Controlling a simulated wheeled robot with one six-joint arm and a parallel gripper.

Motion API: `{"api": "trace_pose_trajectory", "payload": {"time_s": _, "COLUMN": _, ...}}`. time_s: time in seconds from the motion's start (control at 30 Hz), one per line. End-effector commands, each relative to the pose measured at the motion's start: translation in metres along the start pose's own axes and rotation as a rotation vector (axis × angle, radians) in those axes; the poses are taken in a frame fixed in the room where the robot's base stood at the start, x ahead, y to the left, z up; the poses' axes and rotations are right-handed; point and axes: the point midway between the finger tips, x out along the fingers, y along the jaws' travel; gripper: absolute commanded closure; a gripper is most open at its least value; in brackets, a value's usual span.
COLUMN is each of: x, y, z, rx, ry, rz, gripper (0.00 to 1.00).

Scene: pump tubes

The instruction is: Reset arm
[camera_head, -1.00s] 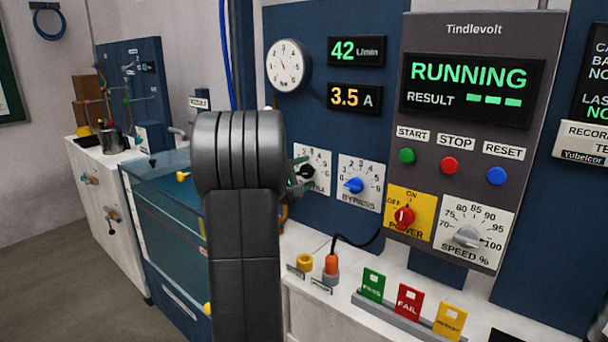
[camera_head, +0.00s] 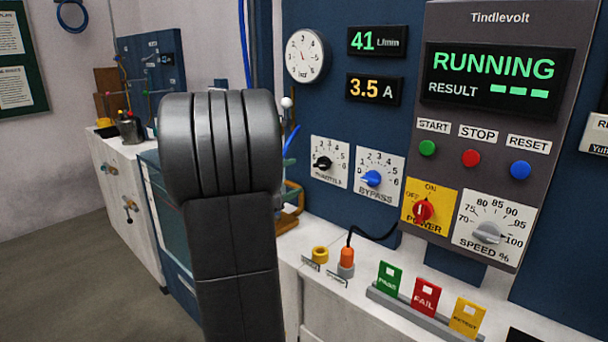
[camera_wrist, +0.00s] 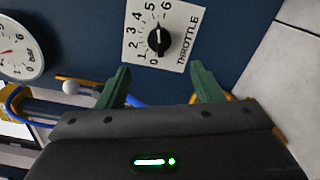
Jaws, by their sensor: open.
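My gripper (camera_wrist: 160,70) is open and empty in the wrist view, its two green fingers spread apart. The throttle dial plate (camera_wrist: 134,48) with its black knob (camera_wrist: 160,41) stands beyond the fingertips, and the fingers are apart from the knob. In the head view my dark arm link covers the gripper. The throttle knob (camera_head: 322,163) shows clear to the right of the arm, beside the blue bypass knob (camera_head: 372,178).
The Tindlevolt panel (camera_head: 495,67) reads RUNNING at right. A pressure gauge (camera_head: 306,55) is on the blue board. An orange plug (camera_head: 347,257) and green, red and yellow cards (camera_head: 426,298) stand on the white counter (camera_head: 320,291). Open floor (camera_head: 75,270) lies at left.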

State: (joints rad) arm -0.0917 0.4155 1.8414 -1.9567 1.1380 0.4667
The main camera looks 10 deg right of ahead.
Motion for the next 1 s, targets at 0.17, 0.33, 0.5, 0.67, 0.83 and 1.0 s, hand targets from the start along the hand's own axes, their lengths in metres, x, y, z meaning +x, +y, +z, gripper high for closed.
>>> {"api": "trace_pose_trajectory", "payload": {"time_s": 0.17, "x": -0.014, "y": 0.000, "z": 0.000, "rx": 0.000, "ry": 0.001, "rz": 0.000, "gripper": 0.40}}
{"api": "trace_pose_trajectory", "payload": {"time_s": 0.33, "x": -0.016, "y": 0.000, "z": 0.000, "rx": 0.000, "ry": -0.001, "rz": 0.000, "gripper": 0.40}}
{"api": "trace_pose_trajectory", "payload": {"time_s": 0.5, "x": -0.016, "y": 0.000, "z": 0.000, "rx": 0.000, "ry": 0.000, "rz": 0.000, "gripper": 0.40}}
{"api": "trace_pose_trajectory", "payload": {"time_s": 0.67, "x": -0.010, "y": 0.000, "z": 0.000, "rx": 0.000, "ry": -0.001, "rz": -0.001, "gripper": 0.40}}
{"api": "trace_pose_trajectory", "payload": {"time_s": 0.83, "x": 0.012, "y": 0.000, "z": 0.001, "rx": 0.001, "ry": -0.004, "rz": -0.001, "gripper": 0.40}}
{"api": "trace_pose_trajectory", "payload": {"time_s": 1.0, "x": 0.045, "y": 0.000, "z": 0.001, "rx": 0.000, "ry": -0.005, "rz": -0.001, "gripper": 0.40}}
